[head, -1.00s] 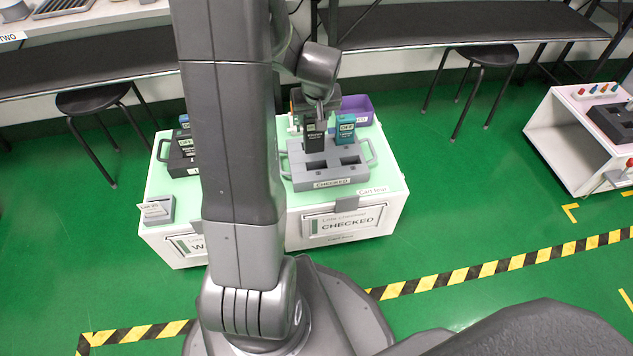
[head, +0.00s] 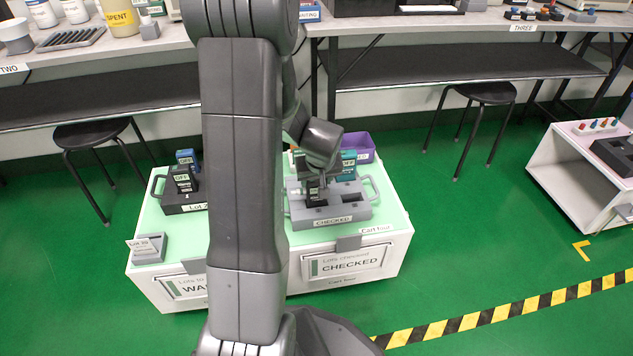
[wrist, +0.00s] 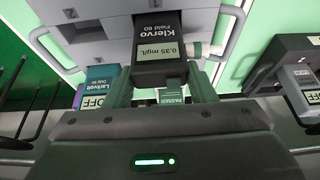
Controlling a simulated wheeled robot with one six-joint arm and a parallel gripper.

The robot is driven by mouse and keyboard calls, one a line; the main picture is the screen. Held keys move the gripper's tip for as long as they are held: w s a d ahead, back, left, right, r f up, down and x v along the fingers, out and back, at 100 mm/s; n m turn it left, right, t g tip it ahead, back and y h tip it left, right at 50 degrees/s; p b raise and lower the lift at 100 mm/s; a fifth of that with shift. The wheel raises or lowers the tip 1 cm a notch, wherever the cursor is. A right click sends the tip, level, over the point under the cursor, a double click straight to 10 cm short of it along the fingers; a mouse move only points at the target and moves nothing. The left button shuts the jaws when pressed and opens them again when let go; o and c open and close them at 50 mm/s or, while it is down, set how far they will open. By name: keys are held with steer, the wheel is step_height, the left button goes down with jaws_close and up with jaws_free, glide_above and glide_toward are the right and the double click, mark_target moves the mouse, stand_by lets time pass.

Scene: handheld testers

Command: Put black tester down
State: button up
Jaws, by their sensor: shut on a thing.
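The black tester (head: 313,190) is upright at the front left slot of the grey rack labelled CHECKED (head: 346,211). In the wrist view the tester (wrist: 160,28) reads Klervo with 0.35 mg/L on its display, and a green PASSED tag hangs below. My gripper (wrist: 160,88) is shut on it, with a finger on each side. In the head view my gripper (head: 314,172) partly hides it. Its lower end appears within the rack (wrist: 95,50), but I cannot tell whether it rests on the bottom. A teal tester (head: 349,160) marked OFF stands in the rack's back right.
The rack stands on the white cart's green top (head: 385,222). A purple bin (head: 359,148) is behind it. A dark Lot 2 rack (head: 184,206) with several testers is on the left, near a grey card holder (head: 150,248). My arm hides the cart's middle.

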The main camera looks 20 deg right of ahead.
steer(key=o, duration=1.5)
steer(key=shift+f, duration=0.1)
steer(key=shift+c, duration=0.2)
steer(key=p+v, duration=0.4)
steer(key=v, duration=0.8)
steer(key=shift+s+p, duration=0.15)
steer(key=shift+p, duration=0.25)
